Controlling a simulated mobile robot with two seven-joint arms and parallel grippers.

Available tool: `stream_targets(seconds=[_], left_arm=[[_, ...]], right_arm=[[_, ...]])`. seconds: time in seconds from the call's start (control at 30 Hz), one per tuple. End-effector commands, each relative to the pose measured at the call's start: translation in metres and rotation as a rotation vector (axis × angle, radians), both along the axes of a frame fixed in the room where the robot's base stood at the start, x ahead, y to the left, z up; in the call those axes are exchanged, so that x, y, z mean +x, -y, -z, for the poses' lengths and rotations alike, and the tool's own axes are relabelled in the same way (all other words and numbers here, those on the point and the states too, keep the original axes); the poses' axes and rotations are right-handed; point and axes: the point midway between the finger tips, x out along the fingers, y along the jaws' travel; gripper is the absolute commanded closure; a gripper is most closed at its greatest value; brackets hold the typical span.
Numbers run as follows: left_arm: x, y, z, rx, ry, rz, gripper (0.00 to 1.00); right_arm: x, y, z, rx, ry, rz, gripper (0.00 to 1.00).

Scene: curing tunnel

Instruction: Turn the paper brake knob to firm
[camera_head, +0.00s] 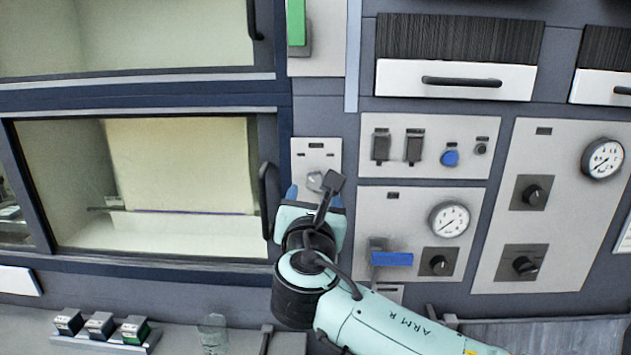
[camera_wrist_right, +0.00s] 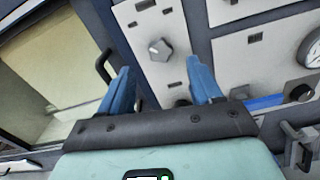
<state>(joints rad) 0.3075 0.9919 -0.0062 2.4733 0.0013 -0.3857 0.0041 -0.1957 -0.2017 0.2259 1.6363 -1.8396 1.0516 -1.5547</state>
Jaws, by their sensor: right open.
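A small light-grey panel beside the window carries a pale grey lobed knob (camera_head: 315,180), probably the paper brake knob; its lettering is too small to read. In the right wrist view the knob (camera_wrist_right: 160,49) sits upper centre, just beyond the gap between my fingertips. My right gripper (camera_head: 314,196) is in front of this panel, its blue fingers spread. In the wrist view the gripper (camera_wrist_right: 158,65) is open and empty, with no finger seen touching the knob. Part of the knob is covered by my wrist in the head view. My left gripper is not in view.
A black window handle (camera_head: 268,200) stands close left of my gripper. To the right are a panel with a gauge (camera_head: 449,219), a blue lever (camera_head: 391,259) and a black knob (camera_head: 438,262). Several small boxes (camera_head: 100,325) sit on the ledge at lower left.

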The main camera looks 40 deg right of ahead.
Motion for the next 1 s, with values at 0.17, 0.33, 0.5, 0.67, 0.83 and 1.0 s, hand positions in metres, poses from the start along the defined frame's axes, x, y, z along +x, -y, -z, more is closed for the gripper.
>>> stream_targets(seconds=[0.17, 0.33, 0.5, 0.67, 0.83, 1.0], left_arm=[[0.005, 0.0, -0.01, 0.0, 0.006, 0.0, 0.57], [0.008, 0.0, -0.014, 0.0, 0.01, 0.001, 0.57], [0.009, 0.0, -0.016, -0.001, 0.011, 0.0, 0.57], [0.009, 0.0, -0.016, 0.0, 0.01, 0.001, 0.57], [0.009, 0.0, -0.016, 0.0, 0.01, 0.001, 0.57], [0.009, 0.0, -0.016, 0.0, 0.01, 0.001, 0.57]], right_arm=[[0.028, 0.023, -0.002, 0.0, 0.0, 0.003, 0.36], [0.044, 0.037, -0.001, 0.001, 0.0, 0.002, 0.36], [0.05, 0.042, 0.0, 0.0, 0.0, 0.0, 0.36], [0.05, 0.043, 0.0, 0.0, 0.0, 0.0, 0.36], [0.05, 0.042, 0.0, 0.0, 0.0, 0.0, 0.62], [0.05, 0.042, 0.0, 0.001, 0.0, 0.0, 0.92]])
